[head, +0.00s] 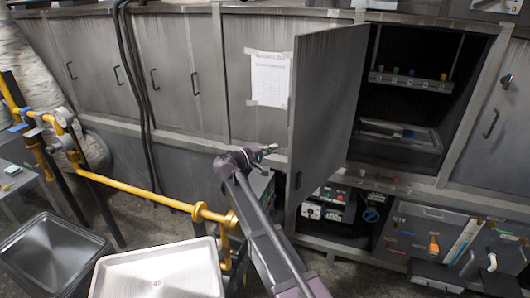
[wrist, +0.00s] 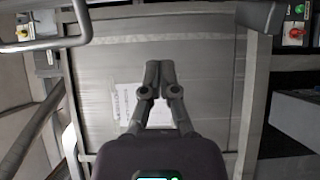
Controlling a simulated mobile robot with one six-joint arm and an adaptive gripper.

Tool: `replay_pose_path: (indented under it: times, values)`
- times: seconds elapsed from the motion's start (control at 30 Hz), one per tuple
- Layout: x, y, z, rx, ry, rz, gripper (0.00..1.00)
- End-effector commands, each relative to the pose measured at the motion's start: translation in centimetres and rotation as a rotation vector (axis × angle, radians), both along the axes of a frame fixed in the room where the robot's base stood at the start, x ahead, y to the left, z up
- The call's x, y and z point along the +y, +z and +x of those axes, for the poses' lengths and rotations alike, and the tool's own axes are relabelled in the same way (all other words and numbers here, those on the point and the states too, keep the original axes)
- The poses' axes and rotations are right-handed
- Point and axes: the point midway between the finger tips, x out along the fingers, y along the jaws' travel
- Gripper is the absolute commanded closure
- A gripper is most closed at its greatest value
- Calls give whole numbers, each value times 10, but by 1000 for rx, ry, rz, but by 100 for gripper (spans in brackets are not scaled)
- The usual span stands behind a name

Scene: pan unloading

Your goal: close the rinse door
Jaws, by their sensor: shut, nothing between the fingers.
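The rinse door, a tall grey metal panel (head: 325,110), stands swung open in the head view, with the dark cabinet interior (head: 415,100) showing to its right. My gripper (head: 270,150) is left of the door in the head view, at about the height of its middle. In the wrist view my gripper's fingertips (wrist: 159,68) are together and hold nothing. Behind them is a grey panel with a white paper sheet (wrist: 128,101). I cannot tell whether the fingers touch any surface.
Inside the cabinet are a shelf with small coloured knobs (head: 410,80) and a lower tray (head: 400,133). Control boxes (head: 328,203) sit under the door. A yellow pipe (head: 140,192) and two pans, dark (head: 50,250) and pale (head: 160,275), stand at the left. Black cables hang on the cabinets.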

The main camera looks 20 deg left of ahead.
Motion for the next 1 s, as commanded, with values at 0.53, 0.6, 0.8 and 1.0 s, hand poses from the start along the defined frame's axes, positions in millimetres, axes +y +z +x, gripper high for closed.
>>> replay_pose_path:
  times: [0.53,0.6,0.8,1.0]
  values:
    - [-56,0,15,0,-1,0,100]
    - [-59,0,14,0,-1,0,100]
    - [-63,0,14,0,-3,0,100]
    - [-62,0,14,0,-3,0,100]
